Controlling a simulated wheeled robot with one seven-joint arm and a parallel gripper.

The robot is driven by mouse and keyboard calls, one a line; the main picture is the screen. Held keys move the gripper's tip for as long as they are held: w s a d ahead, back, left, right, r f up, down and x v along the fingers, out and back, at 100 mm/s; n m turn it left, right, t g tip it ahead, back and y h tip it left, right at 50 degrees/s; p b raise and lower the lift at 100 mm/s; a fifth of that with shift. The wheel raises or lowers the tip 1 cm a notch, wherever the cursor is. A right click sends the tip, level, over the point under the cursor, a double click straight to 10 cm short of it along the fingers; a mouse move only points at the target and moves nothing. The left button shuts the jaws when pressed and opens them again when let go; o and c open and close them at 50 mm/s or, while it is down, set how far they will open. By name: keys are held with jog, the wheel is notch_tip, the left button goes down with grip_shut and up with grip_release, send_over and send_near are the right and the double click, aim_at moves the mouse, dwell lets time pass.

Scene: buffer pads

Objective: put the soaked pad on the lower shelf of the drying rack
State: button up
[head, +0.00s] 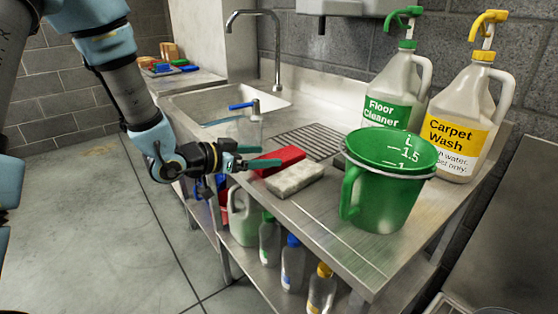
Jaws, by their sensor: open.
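A red pad (284,158) lies on the steel counter, beside a pale grey-white pad (294,179) with a speckled surface. I cannot tell from the look of either which one is soaked. My gripper (264,156) is open and empty, with its teal fingers at the counter's front edge. One fingertip is close to the left end of the red pad and partly overlaps it in view; I cannot tell whether they touch. No drying rack with shelves can be clearly made out.
A green measuring bucket (392,190) stands right of the pads, with a Floor Cleaner jug (397,88) and a Carpet Wash jug (462,115) behind. A sink (205,108) lies to the left. Several bottles (291,265) stand under the counter. Coloured items (170,66) lie far back.

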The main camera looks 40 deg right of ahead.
aim_at(277, 156)
jog(key=shift+f+p+x, duration=0.15)
jog(key=shift+p+x, duration=0.25)
jog(key=shift+x, duration=1.1)
jog(key=shift+f+p+x, duration=0.1)
jog(key=shift+p+x, duration=0.25)
jog(key=shift+x, duration=1.15)
jog(key=shift+c, duration=0.3)
jog(key=c, duration=1.2)
